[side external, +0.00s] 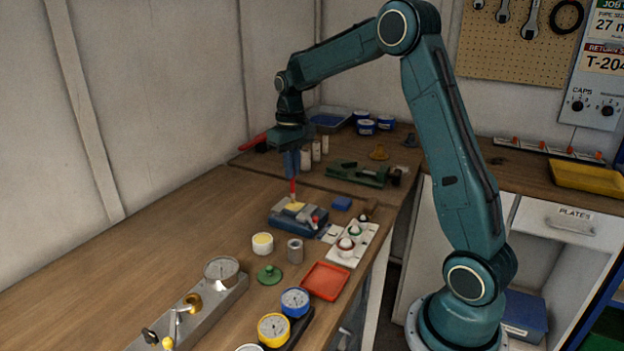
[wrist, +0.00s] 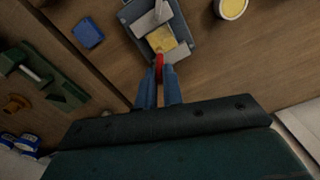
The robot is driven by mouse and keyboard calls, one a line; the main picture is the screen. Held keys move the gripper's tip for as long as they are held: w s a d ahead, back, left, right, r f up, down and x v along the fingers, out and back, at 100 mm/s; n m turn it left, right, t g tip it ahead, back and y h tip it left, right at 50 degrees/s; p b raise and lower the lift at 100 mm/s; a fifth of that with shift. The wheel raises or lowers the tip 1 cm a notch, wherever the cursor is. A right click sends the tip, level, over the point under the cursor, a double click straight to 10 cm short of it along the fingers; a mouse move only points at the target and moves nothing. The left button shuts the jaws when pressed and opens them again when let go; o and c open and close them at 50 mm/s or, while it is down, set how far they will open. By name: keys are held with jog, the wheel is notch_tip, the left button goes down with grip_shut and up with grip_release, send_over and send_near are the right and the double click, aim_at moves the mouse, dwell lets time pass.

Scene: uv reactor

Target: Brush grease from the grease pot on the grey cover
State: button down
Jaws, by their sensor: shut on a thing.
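My gripper (side external: 291,172) points down and is shut on a red-handled brush (side external: 292,187). The brush handle also shows in the wrist view (wrist: 159,62), between the blue fingers. The brush tip is at or just over a yellow patch (side external: 294,207) on the grey cover (side external: 284,213) of a blue-based unit; I cannot tell whether it touches. The yellow patch also shows in the wrist view (wrist: 162,38). The grease pot (side external: 262,247), white with yellow contents, stands open on the bench in front of the unit, left of it. It also shows in the wrist view (wrist: 232,8).
A blue block (side external: 341,203) lies behind the unit, to its right. A grey cylinder (side external: 295,251), green knob (side external: 269,275), red tray (side external: 325,281) and white rack (side external: 353,245) stand in front. A green fixture (side external: 357,175) is behind.

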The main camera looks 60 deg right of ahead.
jog(key=shift+a, duration=1.05)
dwell(1.3)
jog(key=shift+s, duration=0.55)
dwell(0.4)
jog(key=shift+s+f, duration=0.1)
jog(key=shift+s, duration=0.45)
dwell(0.7)
notch_tip(320, 180, up, 7)
dwell(1.3)
jog(key=shift+a, duration=0.1)
dwell(0.4)
